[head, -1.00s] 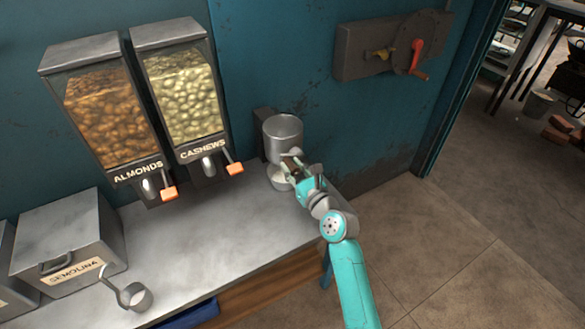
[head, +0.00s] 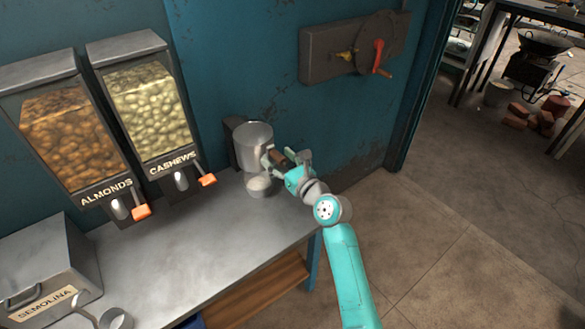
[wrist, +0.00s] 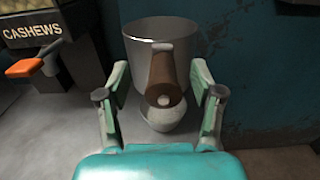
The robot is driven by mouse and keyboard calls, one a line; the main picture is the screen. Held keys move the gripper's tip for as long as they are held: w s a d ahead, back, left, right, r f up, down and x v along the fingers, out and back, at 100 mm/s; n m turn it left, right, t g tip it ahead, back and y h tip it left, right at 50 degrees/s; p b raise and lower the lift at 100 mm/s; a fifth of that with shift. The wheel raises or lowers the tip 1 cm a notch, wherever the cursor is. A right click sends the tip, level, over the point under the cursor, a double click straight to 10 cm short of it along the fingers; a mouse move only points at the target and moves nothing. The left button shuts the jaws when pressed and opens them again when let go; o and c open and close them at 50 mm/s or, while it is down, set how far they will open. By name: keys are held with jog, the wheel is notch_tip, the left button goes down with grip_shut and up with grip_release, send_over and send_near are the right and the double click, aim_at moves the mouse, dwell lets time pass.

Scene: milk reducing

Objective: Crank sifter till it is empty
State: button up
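The sifter (head: 254,141) is a grey metal cylinder mounted on the teal wall above the counter's right end. It also shows in the wrist view (wrist: 136,48). Its brown crank handle (wrist: 162,68) points toward the wrist camera. My gripper (head: 287,160) is at the sifter's right side in the head view. In the wrist view its fingers (wrist: 160,82) are open, one on each side of the handle, with gaps visible. A small round bowl (head: 257,189) with white contents stands below the sifter. I cannot see how much is inside the sifter.
The almonds (head: 75,142) and cashews (head: 151,112) dispensers hang to the left. A semolina box (head: 45,264) and a metal scoop (head: 116,319) are at lower left. A wall-mounted box with a red crank (head: 354,48) is at upper right. Floor right of the counter is clear.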

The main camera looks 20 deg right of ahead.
jog(key=v, duration=1.2)
dwell(0.5)
dwell(0.3)
jog(key=s+f+n+g+h, duration=0.1)
jog(key=s+f+n+h, duration=0.1)
jog(key=s+f+n, duration=0.45)
jog(key=s+f+n+h, duration=0.2)
jog(key=s+f, duration=0.1)
jog(key=s, duration=0.6)
jog(key=s+f+n+g+h, duration=0.1)
jog(key=s+f+n, duration=0.3)
jog(key=s, duration=0.4)
jog(key=s+a+r+n, duration=0.1)
jog(key=s+r+n, duration=0.2)
jog(key=s+n, duration=0.7)
jog(key=s+a+r+n, duration=0.1)
jog(key=s+r+n, duration=0.2)
jog(key=s+n, duration=0.7)
jog(key=shift+s+r+h, duration=0.3)
jog(key=shift+s, duration=1.4)
jog(key=shift+a, duration=0.1)
